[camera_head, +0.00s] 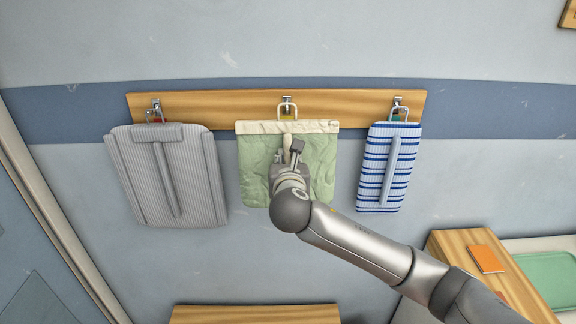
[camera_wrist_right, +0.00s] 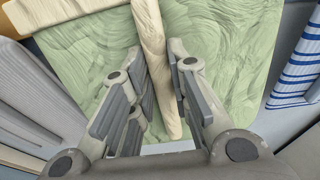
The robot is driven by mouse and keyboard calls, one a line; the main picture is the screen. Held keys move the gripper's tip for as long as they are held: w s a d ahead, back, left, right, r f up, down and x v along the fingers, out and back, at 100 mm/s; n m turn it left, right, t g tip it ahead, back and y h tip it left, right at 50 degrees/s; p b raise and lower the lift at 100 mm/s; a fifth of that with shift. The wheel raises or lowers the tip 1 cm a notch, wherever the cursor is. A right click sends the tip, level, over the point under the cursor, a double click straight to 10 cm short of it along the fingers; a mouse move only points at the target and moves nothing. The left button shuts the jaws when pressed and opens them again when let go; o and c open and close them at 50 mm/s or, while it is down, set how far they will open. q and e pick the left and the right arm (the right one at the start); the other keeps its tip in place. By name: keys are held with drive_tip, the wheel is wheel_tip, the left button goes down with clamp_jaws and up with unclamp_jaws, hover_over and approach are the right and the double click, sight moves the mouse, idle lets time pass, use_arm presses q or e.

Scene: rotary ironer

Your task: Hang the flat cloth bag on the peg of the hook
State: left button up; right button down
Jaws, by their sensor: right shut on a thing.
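The flat cloth bag (camera_head: 255,170) is pale green with a cream top band, and it hangs upright in front of the wall. Its cream loop (camera_head: 281,110) overlaps the middle metal hook (camera_head: 287,101) on the wooden rail; I cannot tell whether the loop is around the peg. My right gripper (camera_head: 291,150) is in front of the bag and covers its middle. In the right wrist view, the bag (camera_wrist_right: 235,50) fills the background, and my right gripper (camera_wrist_right: 163,85) is shut on its cream upright strip (camera_wrist_right: 152,45). My left gripper is out of view.
A wooden rail (camera_head: 220,105) runs along the wall. A grey ribbed bag (camera_head: 195,180) hangs at its left hook and a blue-and-white striped bag (camera_head: 375,185) at its right hook, with narrow gaps beside the green bag. A wooden surface with an orange book (camera_head: 486,258) is at lower right.

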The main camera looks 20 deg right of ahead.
drive_tip(key=shift+w+d, duration=0.2)
drive_tip(key=shift+w, duration=0.35)
drive_tip(key=shift+w+d+f, duration=0.15)
drive_tip(key=shift+w+f, duration=0.45)
drive_tip(key=shift+f, duration=0.15)
